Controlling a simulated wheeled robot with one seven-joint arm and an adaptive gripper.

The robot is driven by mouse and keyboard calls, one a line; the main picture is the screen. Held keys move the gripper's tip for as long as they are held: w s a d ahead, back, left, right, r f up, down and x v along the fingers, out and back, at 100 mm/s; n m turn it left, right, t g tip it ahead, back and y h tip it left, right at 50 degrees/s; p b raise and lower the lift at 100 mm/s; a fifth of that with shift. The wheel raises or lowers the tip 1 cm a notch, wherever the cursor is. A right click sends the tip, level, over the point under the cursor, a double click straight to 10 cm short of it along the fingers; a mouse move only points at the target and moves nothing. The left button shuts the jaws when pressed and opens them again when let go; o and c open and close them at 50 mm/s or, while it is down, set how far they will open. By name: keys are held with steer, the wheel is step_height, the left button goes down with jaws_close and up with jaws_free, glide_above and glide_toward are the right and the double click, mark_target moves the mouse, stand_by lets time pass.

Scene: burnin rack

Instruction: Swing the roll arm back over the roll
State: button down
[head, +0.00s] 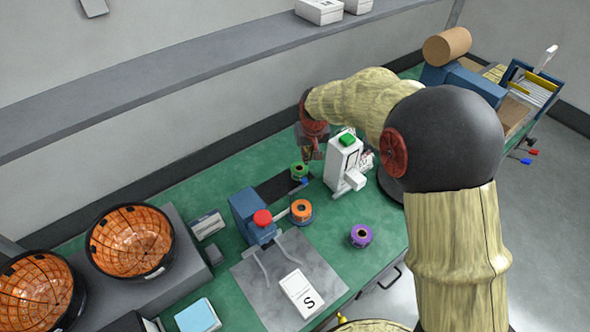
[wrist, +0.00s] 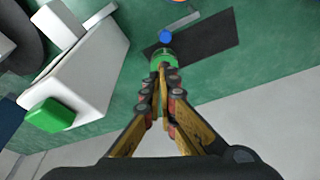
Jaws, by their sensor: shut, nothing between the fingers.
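The green roll (head: 299,171) is on or just above a black mat, left of the white device. In the wrist view the green roll (wrist: 164,58) is partly hidden behind my fingertips. A blue knob (head: 304,181), apparently on the roll arm, is beside the roll; in the wrist view the blue knob (wrist: 165,37) is just past the roll's edge. A thin grey bar (wrist: 181,19) shows near the knob. My gripper (head: 307,154) is shut and empty, pointing down above the roll. In the wrist view the closed fingertips (wrist: 159,72) overlap the roll; I cannot tell if they touch.
The white device (head: 345,158) with a green button stands close right of my gripper. A blue press (head: 247,214) with a red knob and an orange spool (head: 301,210) stand in front. A purple spool (head: 361,236) is farther right. The black mat (wrist: 215,42) has bare room.

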steer(key=shift+w+a+r+t, duration=0.2)
steer(key=shift+w+r, duration=0.25)
steer(key=shift+w, duration=0.15)
steer(key=shift+w+a+r+t, duration=0.2)
steer(key=shift+w+r, duration=0.25)
steer(key=shift+w, duration=0.1)
steer(key=b+x, duration=0.2)
steer(key=x, duration=0.7)
steer(key=shift+f, duration=0.25)
steer(key=shift+f+b, duration=0.3)
steer(key=shift+f, duration=0.05)
steer(key=shift+s+d+f+b, duration=0.1)
steer(key=shift+s+b, duration=0.1)
steer(key=shift+s, duration=0.7)
steer(key=shift+s+d+f+b, duration=0.1)
steer(key=shift+s+b, duration=0.05)
steer(key=shift+s, duration=0.8)
